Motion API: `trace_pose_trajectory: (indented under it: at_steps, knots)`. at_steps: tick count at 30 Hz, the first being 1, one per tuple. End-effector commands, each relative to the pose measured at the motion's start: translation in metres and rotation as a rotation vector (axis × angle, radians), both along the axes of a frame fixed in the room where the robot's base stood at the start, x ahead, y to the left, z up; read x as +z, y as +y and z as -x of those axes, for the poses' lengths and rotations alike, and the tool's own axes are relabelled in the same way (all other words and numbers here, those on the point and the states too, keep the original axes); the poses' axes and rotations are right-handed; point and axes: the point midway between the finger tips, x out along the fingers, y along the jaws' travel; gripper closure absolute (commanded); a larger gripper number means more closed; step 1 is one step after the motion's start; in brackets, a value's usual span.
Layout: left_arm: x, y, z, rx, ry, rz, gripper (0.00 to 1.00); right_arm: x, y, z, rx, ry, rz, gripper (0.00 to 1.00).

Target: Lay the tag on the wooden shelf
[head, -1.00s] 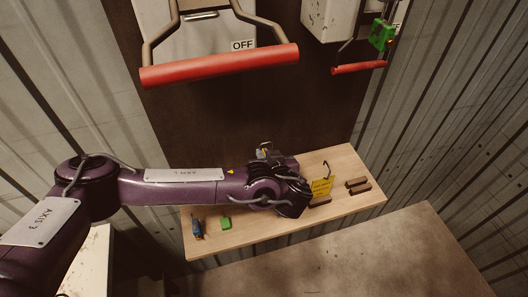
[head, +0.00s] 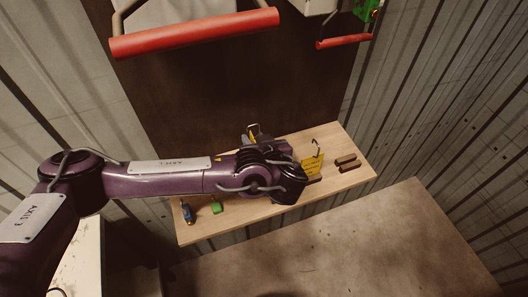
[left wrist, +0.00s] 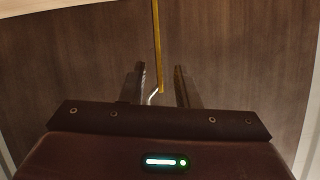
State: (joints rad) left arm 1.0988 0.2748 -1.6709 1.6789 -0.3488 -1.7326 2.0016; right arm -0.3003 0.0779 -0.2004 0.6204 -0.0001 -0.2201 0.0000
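A yellow tag (head: 312,165) with dark lettering and a bent wire hook stands out at the end of my left arm, above the pale wooden shelf (head: 240,209). In the left wrist view the tag (left wrist: 157,45) shows nearly edge-on, with its lower end and a bit of wire between the fingers. My left gripper (left wrist: 160,84) is open, with a gap visible on both sides of the tag. In the head view my wrist hides most of the fingers. I cannot tell whether the tag touches the shelf. My right gripper is not in view.
A blue padlock-like item (head: 187,212) and a green one (head: 215,207) are at the shelf's left end. Small dark brown blocks (head: 346,161) lie at its right. Red handles (head: 195,33) and (head: 344,42) hang above. Corrugated walls close in both sides.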

Motion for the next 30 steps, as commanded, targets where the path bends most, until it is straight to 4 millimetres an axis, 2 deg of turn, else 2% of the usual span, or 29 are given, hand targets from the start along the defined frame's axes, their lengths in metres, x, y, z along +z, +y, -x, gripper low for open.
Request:
trace_pose_trajectory:
  at_steps: [1, 3, 10, 12, 18, 30]
  knots:
    - [-0.002, -0.005, 0.011, -0.003, 0.002, 0.005, 0.72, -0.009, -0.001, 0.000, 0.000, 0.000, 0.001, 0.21]
    - [0.005, -0.009, 0.025, -0.003, 0.002, 0.006, 0.72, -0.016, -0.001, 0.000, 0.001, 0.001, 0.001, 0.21]
    - [0.024, -0.023, 0.065, -0.002, 0.001, 0.005, 0.72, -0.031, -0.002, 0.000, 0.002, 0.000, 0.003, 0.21]
    - [0.037, -0.026, 0.072, -0.001, -0.001, 0.000, 0.72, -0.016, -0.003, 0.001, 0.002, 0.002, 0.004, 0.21]
    - [0.037, -0.029, 0.084, 0.001, 0.000, -0.001, 0.72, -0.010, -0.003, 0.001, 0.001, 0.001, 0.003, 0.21]
    - [0.036, -0.029, 0.084, 0.001, 0.000, 0.000, 0.72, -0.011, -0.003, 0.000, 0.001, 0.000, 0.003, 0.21]
